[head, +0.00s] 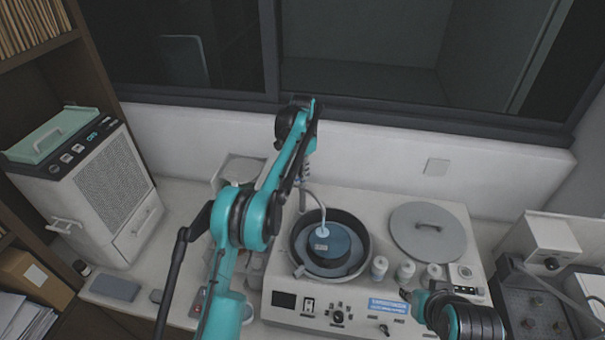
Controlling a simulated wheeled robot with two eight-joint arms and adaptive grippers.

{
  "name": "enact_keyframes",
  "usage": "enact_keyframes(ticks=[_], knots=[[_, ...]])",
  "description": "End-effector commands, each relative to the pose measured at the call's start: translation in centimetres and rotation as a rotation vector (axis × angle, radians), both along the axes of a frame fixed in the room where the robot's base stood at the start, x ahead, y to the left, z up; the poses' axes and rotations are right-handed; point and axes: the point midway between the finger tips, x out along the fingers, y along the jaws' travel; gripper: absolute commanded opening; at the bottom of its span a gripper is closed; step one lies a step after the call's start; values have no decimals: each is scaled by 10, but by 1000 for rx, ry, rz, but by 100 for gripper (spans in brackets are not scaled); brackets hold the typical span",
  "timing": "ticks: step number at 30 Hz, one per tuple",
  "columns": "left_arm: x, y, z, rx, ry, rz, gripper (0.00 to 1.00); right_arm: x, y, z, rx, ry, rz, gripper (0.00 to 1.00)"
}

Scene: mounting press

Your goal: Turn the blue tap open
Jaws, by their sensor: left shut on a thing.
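My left gripper (303,200) reaches down behind the round basin of the white machine (275,325), at the back end of a thin curved pipe (315,200). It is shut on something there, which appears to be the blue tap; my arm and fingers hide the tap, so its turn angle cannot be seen. The pipe's pale blue end (322,229) hangs over a blue disc (335,255) in the dark basin (361,230). My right gripper (408,295) is low at the right, over the machine's front panel; its fingers are too small and dark to read.
A grey round lid (428,240) lies on the machine's right side. Several small white bottles (379,267) stand in front of it. A white cabinet unit (105,200) stands at the left. A grey box with knobs (535,305) is at the right. A wall and window close the back.

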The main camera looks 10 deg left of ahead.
Motion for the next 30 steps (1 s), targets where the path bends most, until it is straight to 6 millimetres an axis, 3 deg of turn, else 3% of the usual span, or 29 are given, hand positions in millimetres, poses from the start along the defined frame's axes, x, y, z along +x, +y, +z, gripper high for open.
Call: enact_keyframes(ticks=[18, 30], knots=[[1, 1, 2, 0, -5, 553, 0, 0, 0, -8, 0, 0, 0, 36], [1, 1, 2, 0, -5, 746, 0, 0, 0, -9, 0, 0, 0, 36]])
